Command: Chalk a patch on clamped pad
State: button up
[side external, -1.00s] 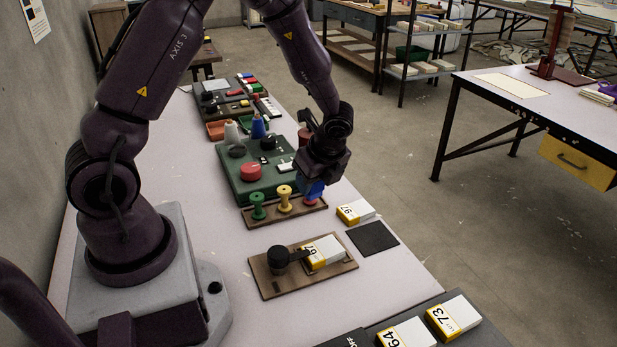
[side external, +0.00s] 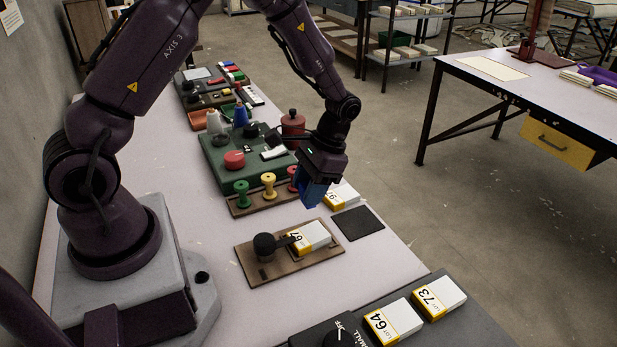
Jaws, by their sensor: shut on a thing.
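A white pad (side external: 313,236) with a yellow end, marked 67, lies on a brown wooden board (side external: 318,257). A dark clamp with a round black knob (side external: 264,244) reaches over its left end. My gripper (side external: 316,184) hangs above and behind the pad, near the right end of the spool rack, pointing down. It is shut on a blue block (side external: 311,193), which is clear of the pad. The hold is partly hidden by the gripper body. Another white pad marked 97 (side external: 343,195) lies behind, partly covered by the gripper.
A wooden rack (side external: 240,210) holds green, yellow and red spools. A dark square mat (side external: 358,223) lies right of the board. Pads marked 64 (side external: 395,320) and 73 (side external: 440,297) lie on a dark grey surface in front. A green case (side external: 215,165) stands behind the rack.

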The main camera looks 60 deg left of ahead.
aim_at(308, 207)
notch_tip(308, 207, down, 5)
jog(key=shift+f, duration=0.1)
jog(key=shift+d+f, duration=0.2)
jog(key=shift+d, duration=0.5)
jog(key=shift+c, duration=0.7)
jog(key=shift+w+d, duration=0.2)
jog(key=shift+d, duration=2.05)
jog(key=shift+s+a+r, duration=0.1)
jog(key=shift+a, duration=1.45)
jog(key=shift+s+a+r, duration=0.1)
jog(key=shift+a, duration=1.4)
jog(key=shift+d+r, duration=0.1)
jog(key=shift+r, duration=3.85)
